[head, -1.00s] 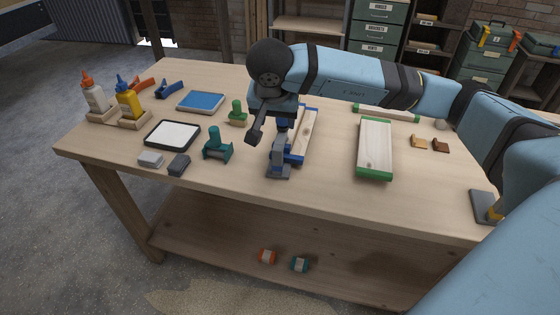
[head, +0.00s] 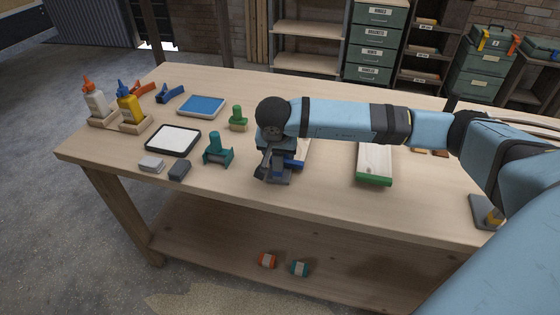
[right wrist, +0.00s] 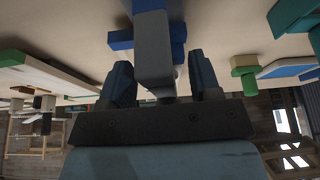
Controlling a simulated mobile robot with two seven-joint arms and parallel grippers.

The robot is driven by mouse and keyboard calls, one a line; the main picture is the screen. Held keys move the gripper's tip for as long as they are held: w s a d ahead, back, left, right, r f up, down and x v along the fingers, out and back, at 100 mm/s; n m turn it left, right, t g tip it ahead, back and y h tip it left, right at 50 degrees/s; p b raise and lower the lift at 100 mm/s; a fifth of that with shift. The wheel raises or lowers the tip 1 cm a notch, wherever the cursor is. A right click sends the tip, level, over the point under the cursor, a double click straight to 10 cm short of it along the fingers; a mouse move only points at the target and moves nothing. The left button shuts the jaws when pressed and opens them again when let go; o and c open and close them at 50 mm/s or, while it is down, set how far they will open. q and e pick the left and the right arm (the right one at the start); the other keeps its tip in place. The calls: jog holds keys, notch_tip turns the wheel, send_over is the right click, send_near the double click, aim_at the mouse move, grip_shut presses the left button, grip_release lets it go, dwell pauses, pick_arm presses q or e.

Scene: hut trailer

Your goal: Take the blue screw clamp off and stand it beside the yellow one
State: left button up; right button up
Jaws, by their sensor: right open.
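The blue screw clamp, with grey metal parts (head: 283,179), is near the front middle of the table, by a blue-edged wooden piece (head: 303,152). My right gripper (head: 266,165) is low over it and hides much of it. In the right wrist view my open right fingers (right wrist: 162,82) stand on either side of a grey bar (right wrist: 153,55), with blue parts beyond; contact cannot be told. A yellow part on a grey plate (head: 494,214), perhaps the yellow clamp, is at the right front, partly covered by my arm. My left gripper is not in view.
A teal clamp-like object (head: 217,152) and a green one (head: 237,119) stand to the left. A green-ended board (head: 374,163) lies to the right. Glue bottles (head: 129,103), a white-topped tray (head: 173,139) and a blue-topped tray (head: 201,105) are farther left.

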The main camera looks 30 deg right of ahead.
jog(key=shift+d+f, duration=0.1)
jog(key=shift+f, duration=0.2)
grip_shut()
jog(key=shift+w+r, duration=0.1)
jog(key=shift+r, duration=0.05)
dwell(1.1)
